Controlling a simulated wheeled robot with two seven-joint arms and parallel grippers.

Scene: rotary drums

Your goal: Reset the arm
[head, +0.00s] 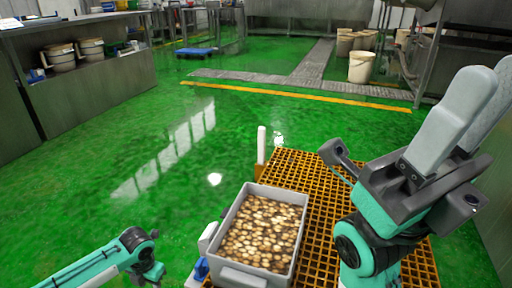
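My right arm stands raised at the right of the head view, with teal links and a dark fork-like joint. At its upper end, my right gripper (462,118) shows as two long grey pieces side by side, close to the camera. I cannot tell whether they are apart or shut, and I see nothing held between them. My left arm (95,268) comes in low at the left with teal links and a dark joint. Its gripper does not show.
A grey crate (229,211) full of small brown-and-cream pieces stands on an orange grating (325,187), left of my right arm. Green floor (160,145) is open beyond. A metal counter (100,82) stands left; cream buckets (361,67) stand far right.

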